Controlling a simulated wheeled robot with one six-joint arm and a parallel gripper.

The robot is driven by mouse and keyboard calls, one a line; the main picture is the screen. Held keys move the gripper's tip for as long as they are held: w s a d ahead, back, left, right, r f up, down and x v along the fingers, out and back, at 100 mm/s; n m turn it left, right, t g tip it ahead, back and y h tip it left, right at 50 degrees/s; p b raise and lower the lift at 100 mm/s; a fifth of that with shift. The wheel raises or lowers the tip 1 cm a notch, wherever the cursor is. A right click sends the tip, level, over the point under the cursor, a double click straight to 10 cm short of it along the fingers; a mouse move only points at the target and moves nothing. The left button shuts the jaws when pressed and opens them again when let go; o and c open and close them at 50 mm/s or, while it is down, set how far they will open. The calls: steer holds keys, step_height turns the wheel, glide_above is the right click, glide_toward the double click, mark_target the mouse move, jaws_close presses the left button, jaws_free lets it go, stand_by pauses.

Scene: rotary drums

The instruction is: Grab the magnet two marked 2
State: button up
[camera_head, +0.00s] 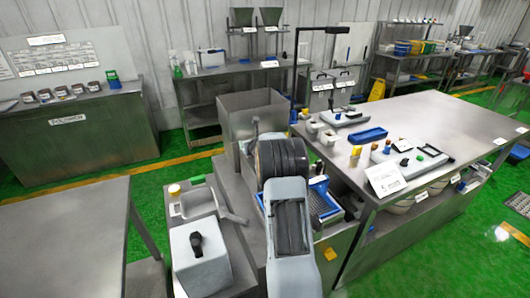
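I cannot make out a magnet marked 2; any such mark is too small to read. Small yellow-topped pieces stand on the right steel table, one near its left edge (355,152) and another beside small white containers (329,137). Another yellow-topped piece (175,191) stands on the left unit in front of me. I cannot tell whether any of these is a magnet. A large pale grey-blue and black body, which looks like my arm, rises in the lower middle and hides part of the bench behind it. My gripper's fingers do not show.
The right steel table (450,115) carries a grey device (408,160), a blue tray (367,135) and a white sign (385,179). An open steel bin (252,110) stands behind my arm. A grey box (199,258) is front left. Green floor (160,205) is clear at left.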

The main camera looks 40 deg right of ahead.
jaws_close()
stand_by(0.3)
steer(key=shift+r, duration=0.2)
